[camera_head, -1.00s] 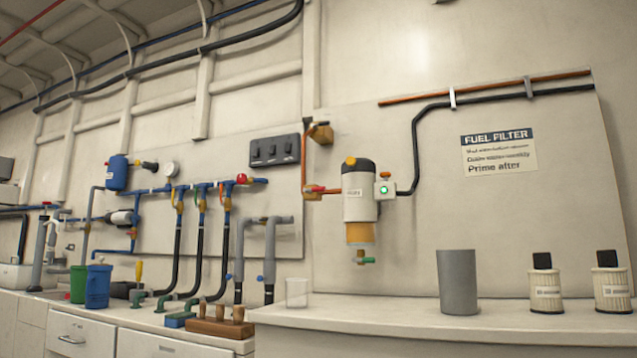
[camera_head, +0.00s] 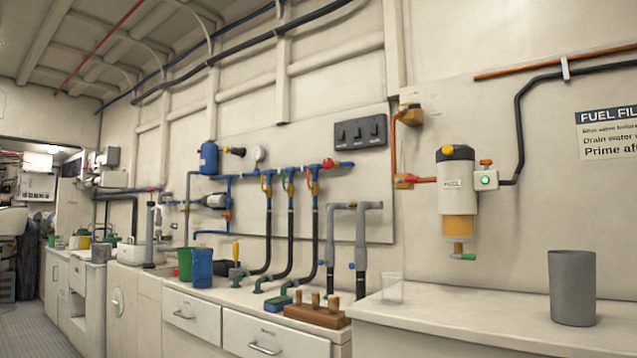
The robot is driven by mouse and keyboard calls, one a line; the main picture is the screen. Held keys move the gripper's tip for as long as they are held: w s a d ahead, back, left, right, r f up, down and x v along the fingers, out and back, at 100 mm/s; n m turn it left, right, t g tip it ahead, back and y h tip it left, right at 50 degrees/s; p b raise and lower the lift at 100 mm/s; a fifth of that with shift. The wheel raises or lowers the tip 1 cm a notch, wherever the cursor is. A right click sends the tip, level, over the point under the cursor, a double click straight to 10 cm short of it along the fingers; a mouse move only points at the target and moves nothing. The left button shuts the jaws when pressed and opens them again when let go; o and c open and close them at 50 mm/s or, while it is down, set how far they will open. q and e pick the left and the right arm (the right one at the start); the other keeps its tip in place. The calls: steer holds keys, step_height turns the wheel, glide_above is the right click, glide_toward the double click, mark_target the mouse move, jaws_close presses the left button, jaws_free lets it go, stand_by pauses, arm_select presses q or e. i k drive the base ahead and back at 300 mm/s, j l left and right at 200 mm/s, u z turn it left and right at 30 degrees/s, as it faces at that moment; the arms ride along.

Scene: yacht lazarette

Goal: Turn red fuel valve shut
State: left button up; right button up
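The fuel filter (camera_head: 458,193) hangs on the right wall panel, with a dark cap, a white body and an amber bowl. A red valve handle (camera_head: 422,180) lies roughly level on the pipe just left of the filter, beside a brass fitting (camera_head: 404,181). A round red knob (camera_head: 328,163) sits at the right end of the blue pipe manifold on the left panel. Which red part is the fuel valve is not labelled legibly. Neither of my grippers shows in the head view.
A grey cylinder (camera_head: 572,290) and a clear cup (camera_head: 392,288) stand on the right counter (camera_head: 450,325). Blue and green containers (camera_head: 202,268) and a wooden block with pegs (camera_head: 318,314) stand on the left counter. An aisle floor (camera_head: 35,325) is open at far left.

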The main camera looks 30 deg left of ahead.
mark_target(415, 178)
steer(key=i+l+u, duration=0.25)
steer(key=u, duration=0.15)
steer(key=i+l+u, duration=0.55)
steer(key=l+u, duration=0.2)
